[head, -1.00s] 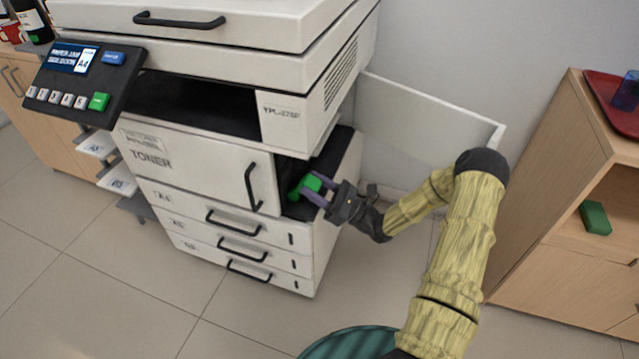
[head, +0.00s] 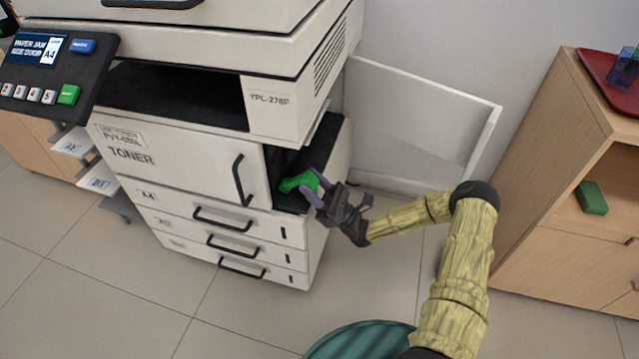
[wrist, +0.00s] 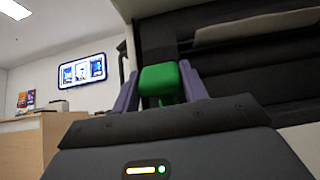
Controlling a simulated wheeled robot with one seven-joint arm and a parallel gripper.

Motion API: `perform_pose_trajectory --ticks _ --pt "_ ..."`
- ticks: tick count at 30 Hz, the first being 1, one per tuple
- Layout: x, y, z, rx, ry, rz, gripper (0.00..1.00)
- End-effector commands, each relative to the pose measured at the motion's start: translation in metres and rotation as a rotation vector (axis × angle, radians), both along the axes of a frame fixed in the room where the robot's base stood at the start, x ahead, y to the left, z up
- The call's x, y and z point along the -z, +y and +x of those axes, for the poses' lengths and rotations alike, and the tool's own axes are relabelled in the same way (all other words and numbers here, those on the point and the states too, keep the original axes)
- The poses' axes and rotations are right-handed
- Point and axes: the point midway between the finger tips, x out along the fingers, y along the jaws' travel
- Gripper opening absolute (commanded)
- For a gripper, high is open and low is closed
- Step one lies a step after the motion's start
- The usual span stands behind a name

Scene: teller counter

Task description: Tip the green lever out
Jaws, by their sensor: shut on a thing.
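The green lever (head: 298,182) is in the dark opening on the right side of the printer, behind the open side door (head: 420,115). It points outward to the right, towards my gripper (head: 315,188). My gripper is shut on the lever's outer end, with its purple fingers on either side. In the wrist view the lever's green block (wrist: 163,80) sits between the two fingers, against the dark inside of the printer. The lever's inner end and pivot are hard to make out.
The printer's toner door (head: 180,160) and paper drawers (head: 220,225) are shut. The control panel (head: 50,70) shows a paper jam message. A wooden cabinet (head: 560,180) with a red tray (head: 610,80) and a green block (head: 591,197) stands right. Floor between is clear.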

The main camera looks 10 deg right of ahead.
Motion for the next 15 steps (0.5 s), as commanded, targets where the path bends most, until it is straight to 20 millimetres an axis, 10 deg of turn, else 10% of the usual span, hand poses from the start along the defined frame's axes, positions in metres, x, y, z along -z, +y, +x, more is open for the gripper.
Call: perform_pose_trajectory --ticks 9,10,15 --pt "0.0018 0.0023 -0.0027 -0.011 0.001 -0.002 0.02" --pt "0.0018 0.0023 -0.0027 -0.011 0.001 -0.002 0.45" --pt "0.0012 0.0012 -0.0019 -0.007 0.0 -0.001 0.65"
